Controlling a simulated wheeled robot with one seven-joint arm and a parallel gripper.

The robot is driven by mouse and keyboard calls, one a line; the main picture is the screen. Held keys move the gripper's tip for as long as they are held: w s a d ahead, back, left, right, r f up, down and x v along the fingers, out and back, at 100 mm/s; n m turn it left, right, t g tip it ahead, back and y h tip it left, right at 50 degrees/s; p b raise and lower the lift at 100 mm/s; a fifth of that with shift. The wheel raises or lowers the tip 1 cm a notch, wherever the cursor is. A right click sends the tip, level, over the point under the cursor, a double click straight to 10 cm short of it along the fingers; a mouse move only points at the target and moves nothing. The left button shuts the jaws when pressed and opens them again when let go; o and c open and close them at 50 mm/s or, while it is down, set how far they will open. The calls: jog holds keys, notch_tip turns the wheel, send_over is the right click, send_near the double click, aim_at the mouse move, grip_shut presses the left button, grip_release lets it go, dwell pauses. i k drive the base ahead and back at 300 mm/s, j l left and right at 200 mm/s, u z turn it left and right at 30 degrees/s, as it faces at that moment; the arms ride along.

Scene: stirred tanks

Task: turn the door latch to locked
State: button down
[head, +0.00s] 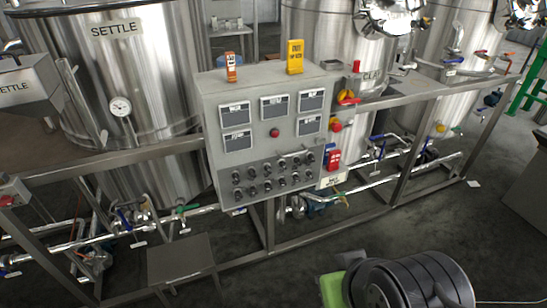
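A grey control cabinet (262,140) stands in the middle of the head view, mounted on a metal frame. My gripper is not in view. A dark round link of my arm is at the bottom right, apart from the cabinet in the picture.
Frame rails (350,221) run along the front of the steel tanks (130,80). A red tag (332,158) hangs by the cabinet's lower right. The floor (430,225) at the right is mostly clear.

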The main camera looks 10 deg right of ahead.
aim_at(319, 141)
jog(key=i+j+u, duration=0.1)
jog(key=i+u, duration=0.65)
jog(key=k+j, duration=0.05)
